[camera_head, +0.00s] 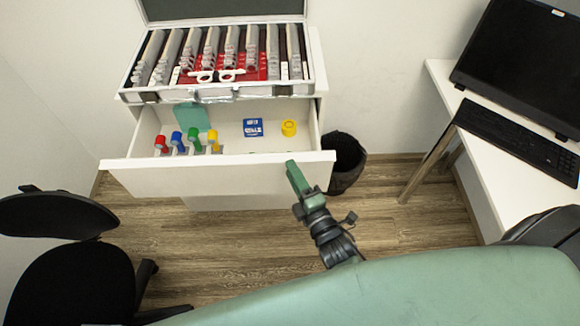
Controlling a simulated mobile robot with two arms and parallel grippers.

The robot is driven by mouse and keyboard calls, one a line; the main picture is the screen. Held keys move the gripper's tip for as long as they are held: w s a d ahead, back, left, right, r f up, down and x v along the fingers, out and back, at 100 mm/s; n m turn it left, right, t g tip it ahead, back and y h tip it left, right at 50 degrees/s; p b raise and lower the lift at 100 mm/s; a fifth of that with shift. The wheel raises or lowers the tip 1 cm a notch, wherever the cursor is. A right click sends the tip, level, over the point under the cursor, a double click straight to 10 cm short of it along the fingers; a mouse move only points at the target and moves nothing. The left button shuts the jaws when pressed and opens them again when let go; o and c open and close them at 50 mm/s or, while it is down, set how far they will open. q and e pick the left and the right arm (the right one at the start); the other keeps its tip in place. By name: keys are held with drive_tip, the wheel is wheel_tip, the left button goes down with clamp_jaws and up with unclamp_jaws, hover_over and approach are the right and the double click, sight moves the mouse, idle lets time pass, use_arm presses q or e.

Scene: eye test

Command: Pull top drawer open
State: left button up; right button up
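The top drawer (215,177) of the white cabinet stands pulled out, with its inside visible. In it are several small bottles with red, blue, green and yellow caps, a teal item (192,117), a blue box (252,128) and a yellow round item (289,128). My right gripper (294,172) is at the right part of the drawer front, its green tip overlapping the front in the picture. I cannot tell whether it touches the drawer or how far its fingers are apart. No handle shows. My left gripper is not in view.
An open case of trial lenses (138,97) sits on the cabinet. A black bin (345,160) stands to the cabinet's right. A black chair (70,280) is at left, a white desk (440,85) with monitor and keyboard at right. A green smooth surface (430,290) fills the bottom.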

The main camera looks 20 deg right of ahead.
drive_tip(key=s, duration=0.5)
drive_tip(key=shift+s+d+b, duration=0.2)
drive_tip(key=shift+d+b, duration=0.1)
drive_tip(key=shift+b, duration=0.05)
drive_tip(key=s+f+m+g, duration=0.3)
drive_tip(key=s+f, duration=0.1)
drive_tip(key=f, duration=0.6)
drive_tip(key=s+f+m+g, duration=0.3)
drive_tip(key=s+f, duration=0.1)
drive_tip(key=f, duration=0.5)
drive_tip(key=s+f+m+g, duration=0.3)
drive_tip(key=s+f, duration=0.1)
drive_tip(key=f, duration=0.6)
drive_tip(key=s+d+f+m+g+h, duration=0.1)
drive_tip(key=s+d+f+m+g, duration=0.3)
drive_tip(key=s+f, duration=0.3)
drive_tip(key=s+d+f+m+g, duration=0.3)
drive_tip(key=s+f, duration=0.3)
drive_tip(key=s, duration=0.8)
drive_tip(key=shift+s+d+f+m+g+h, duration=0.25)
drive_tip(key=shift+d+f+m+g+h, duration=0.15)
drive_tip(key=shift+g, duration=0.1)
